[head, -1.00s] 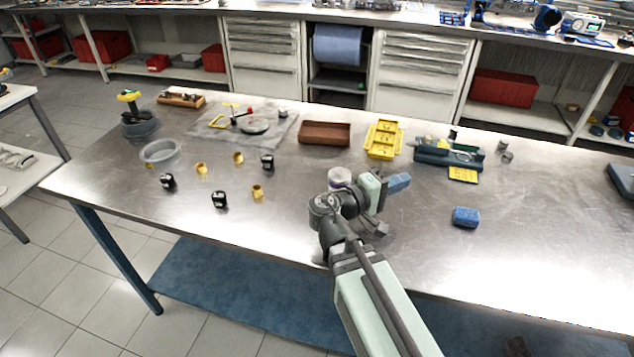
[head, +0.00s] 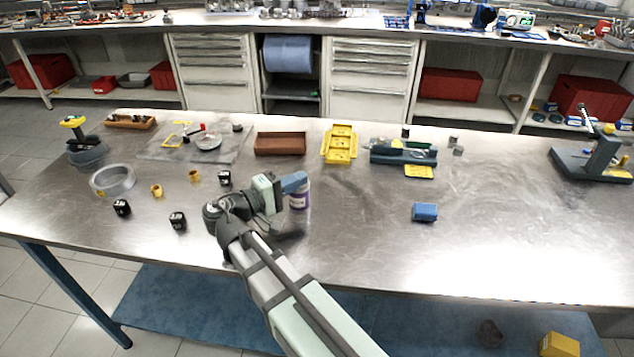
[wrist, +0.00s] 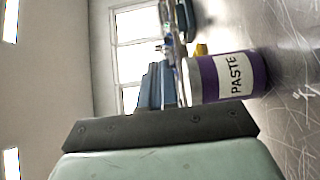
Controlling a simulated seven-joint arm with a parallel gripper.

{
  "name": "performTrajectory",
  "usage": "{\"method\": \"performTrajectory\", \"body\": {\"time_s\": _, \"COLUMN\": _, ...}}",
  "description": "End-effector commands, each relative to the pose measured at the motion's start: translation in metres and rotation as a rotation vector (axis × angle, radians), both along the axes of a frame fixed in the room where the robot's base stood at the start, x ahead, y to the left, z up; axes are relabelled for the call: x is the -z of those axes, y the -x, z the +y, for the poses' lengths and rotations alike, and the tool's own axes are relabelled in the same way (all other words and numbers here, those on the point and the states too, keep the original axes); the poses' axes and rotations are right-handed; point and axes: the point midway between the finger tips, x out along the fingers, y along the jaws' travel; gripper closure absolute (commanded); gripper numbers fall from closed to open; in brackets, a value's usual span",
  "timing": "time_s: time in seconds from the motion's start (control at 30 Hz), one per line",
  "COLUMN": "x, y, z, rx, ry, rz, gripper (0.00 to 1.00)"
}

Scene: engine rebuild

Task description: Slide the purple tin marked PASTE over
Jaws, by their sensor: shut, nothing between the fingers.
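The purple tin stands upright on the bench, with its purple body (head: 299,199) showing just below my fingertips in the head view. In the wrist view the tin (wrist: 236,77) appears on its side, its white label reading PASTE. My gripper (head: 295,183) is shut and empty, its blue fingers pointing right and covering the tin's top in the head view. In the wrist view the fingers (wrist: 158,88) are beside the tin's lid end; I cannot tell whether they touch it.
A brown tray (head: 280,143), a yellow tray (head: 340,144) and a blue-grey holder (head: 403,152) stand behind. Small black and yellow parts and a grey ring (head: 113,181) are at left. The bench right of the tin is largely clear.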

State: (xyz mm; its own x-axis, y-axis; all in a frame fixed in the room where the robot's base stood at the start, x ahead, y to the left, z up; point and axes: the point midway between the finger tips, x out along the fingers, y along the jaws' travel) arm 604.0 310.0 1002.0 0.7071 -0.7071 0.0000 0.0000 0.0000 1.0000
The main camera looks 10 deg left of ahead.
Motion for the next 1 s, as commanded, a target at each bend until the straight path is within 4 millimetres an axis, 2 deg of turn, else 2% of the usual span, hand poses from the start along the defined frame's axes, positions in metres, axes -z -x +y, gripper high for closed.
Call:
{"method": "performTrajectory", "body": {"time_s": 0.03, "x": 0.0, "y": -0.002, "z": 0.013, "rx": -0.003, "ry": 0.0, "rz": 0.0, "gripper": 1.0}}
{"method": "performTrajectory", "body": {"time_s": 0.37, "x": 0.0, "y": -0.002, "z": 0.071, "rx": -0.002, "ry": 0.0, "rz": 0.0, "gripper": 1.0}}
{"method": "performTrajectory", "body": {"time_s": 0.7, "x": 0.042, "y": 0.0, "z": 0.068, "rx": 0.0, "ry": 0.001, "rz": 0.001, "gripper": 1.0}}
{"method": "performTrajectory", "body": {"time_s": 0.83, "x": 0.052, "y": 0.0, "z": 0.068, "rx": 0.0, "ry": 0.001, "rz": 0.001, "gripper": 1.0}}
{"method": "performTrajectory", "body": {"time_s": 1.0, "x": 0.05, "y": 0.001, "z": 0.059, "rx": 0.0, "ry": 0.0, "rz": 0.0, "gripper": 1.0}}
